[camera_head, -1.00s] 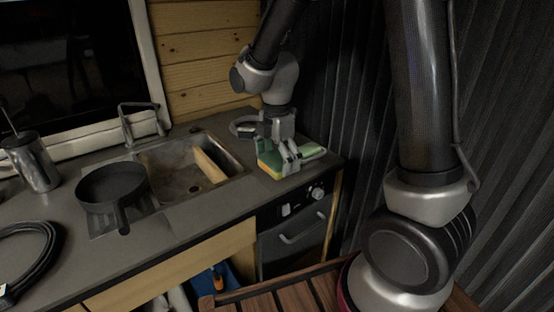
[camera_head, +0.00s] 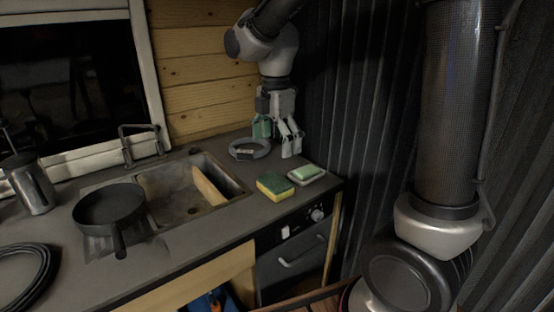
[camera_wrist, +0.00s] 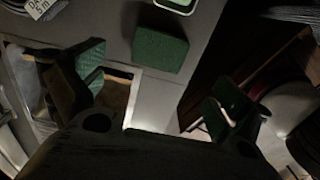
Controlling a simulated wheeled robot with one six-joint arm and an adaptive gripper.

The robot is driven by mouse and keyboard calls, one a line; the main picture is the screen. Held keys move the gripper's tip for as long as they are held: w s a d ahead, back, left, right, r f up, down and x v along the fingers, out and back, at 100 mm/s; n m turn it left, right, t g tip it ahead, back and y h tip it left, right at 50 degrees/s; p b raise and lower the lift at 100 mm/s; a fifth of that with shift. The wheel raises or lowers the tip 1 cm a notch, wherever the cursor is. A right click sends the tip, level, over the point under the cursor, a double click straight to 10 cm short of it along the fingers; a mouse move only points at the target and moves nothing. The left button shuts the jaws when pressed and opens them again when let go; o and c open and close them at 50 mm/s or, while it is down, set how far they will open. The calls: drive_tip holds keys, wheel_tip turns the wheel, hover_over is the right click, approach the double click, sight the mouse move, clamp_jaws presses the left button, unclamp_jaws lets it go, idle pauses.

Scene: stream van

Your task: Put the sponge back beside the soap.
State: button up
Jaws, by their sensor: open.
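The sponge (camera_head: 275,187), yellow with a green top, lies flat on the counter near its right end. The green soap (camera_head: 307,172) rests in a pale dish (camera_head: 318,178) just right of it. In the wrist view the sponge (camera_wrist: 160,51) shows its green face, with a narrow gap to the soap dish (camera_wrist: 176,8) at the top edge. My gripper (camera_head: 277,142) is open and empty, above and behind the sponge. Its green-padded fingers stand wide apart in the wrist view (camera_wrist: 155,100).
A sink (camera_head: 185,190) with a wooden board (camera_head: 208,187) in it lies left of the sponge. A grey coil (camera_head: 250,150) sits behind, near my gripper. A black pan (camera_head: 108,207) stands further left. A dark corrugated wall (camera_head: 350,110) rises at the right.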

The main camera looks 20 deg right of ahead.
drive_tip(key=s+d+r+m+t, duration=0.2)
drive_tip(key=s+d+m, duration=0.5)
drive_tip(key=s+m, duration=0.2)
drive_tip(key=s+d+r+m+t, duration=0.2)
drive_tip(key=s+d+r+m, duration=0.1)
drive_tip(key=s+d+m, duration=0.4)
drive_tip(key=s+m, duration=0.3)
drive_tip(key=m, duration=0.2)
drive_tip(key=shift+d+r+m, duration=0.3)
drive_tip(key=shift+d, duration=0.1)
